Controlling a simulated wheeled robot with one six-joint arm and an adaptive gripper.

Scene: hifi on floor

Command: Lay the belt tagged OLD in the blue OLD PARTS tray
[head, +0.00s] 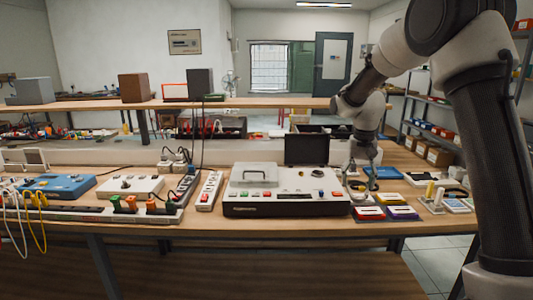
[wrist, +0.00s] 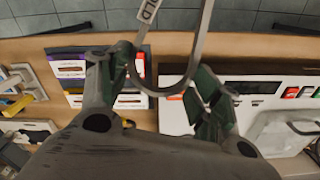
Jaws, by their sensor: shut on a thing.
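The belt (wrist: 193,60) is a grey loop with a white tag reading OLD (wrist: 149,10), in the wrist view. My gripper (wrist: 160,92) has its green-padded fingers against the two sides of the loop, and the loop's rounded end lies between them. In the head view my gripper (head: 360,172) is above the workbench, at the right end of the white deck (head: 285,207). The belt is too small to make out there. A blue tray (head: 386,172) lies just right of and behind my gripper; its label is not readable.
Red (head: 369,213) and purple (head: 402,212) boxes sit at the bench's front edge, right of the deck. The deck's dark lid (head: 307,150) stands up. Power strips (head: 208,190) and cables lie on the left.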

